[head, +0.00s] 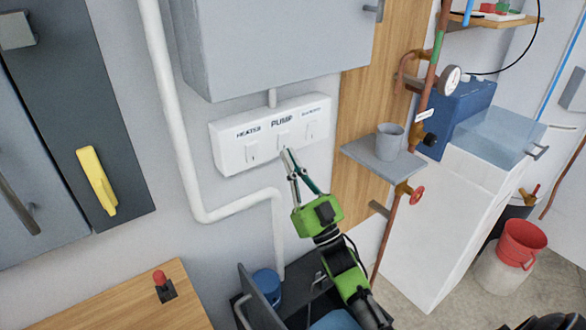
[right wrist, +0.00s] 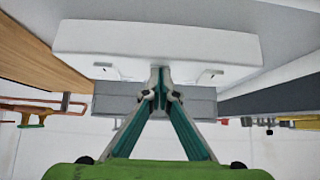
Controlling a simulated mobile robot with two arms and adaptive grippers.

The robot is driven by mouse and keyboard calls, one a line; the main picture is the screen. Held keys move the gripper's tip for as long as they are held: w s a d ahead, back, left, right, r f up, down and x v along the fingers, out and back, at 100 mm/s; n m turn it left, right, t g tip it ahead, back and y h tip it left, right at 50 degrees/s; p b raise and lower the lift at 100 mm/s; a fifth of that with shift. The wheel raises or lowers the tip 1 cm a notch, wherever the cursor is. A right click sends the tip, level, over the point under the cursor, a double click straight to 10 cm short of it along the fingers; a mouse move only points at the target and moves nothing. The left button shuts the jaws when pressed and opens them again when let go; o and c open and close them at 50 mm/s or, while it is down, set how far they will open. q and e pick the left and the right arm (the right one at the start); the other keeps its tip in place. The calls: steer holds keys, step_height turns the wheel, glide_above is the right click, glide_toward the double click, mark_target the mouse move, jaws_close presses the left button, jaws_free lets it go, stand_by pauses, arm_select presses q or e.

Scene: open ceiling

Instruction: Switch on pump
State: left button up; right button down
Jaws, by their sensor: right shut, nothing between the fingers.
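A white switch panel (head: 235,156) is fixed to the wall under a grey cabinet, with three rocker switches labelled HEATER, PUMP and a third label too blurred to read. The pump switch (head: 283,138) is the middle one. My right gripper (head: 287,155) is shut and empty, its fingertips just below the pump switch in the head view. In the right wrist view, the closed fingertips (right wrist: 160,72) overlap the middle of the panel (right wrist: 155,40) and hide the middle switch. I cannot tell whether they touch it. My left gripper is not in view.
The grey cabinet (head: 275,45) hangs above the panel. A white pipe (head: 172,110) runs down the wall at its left. A shelf (head: 370,160) with a grey cup (head: 389,140) and copper pipes with a red valve (head: 417,195) stand to the right.

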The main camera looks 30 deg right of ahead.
steer(key=shift+s+r, duration=0.1)
steer(key=shift+r, duration=0.05)
steer(key=v, duration=1.2)
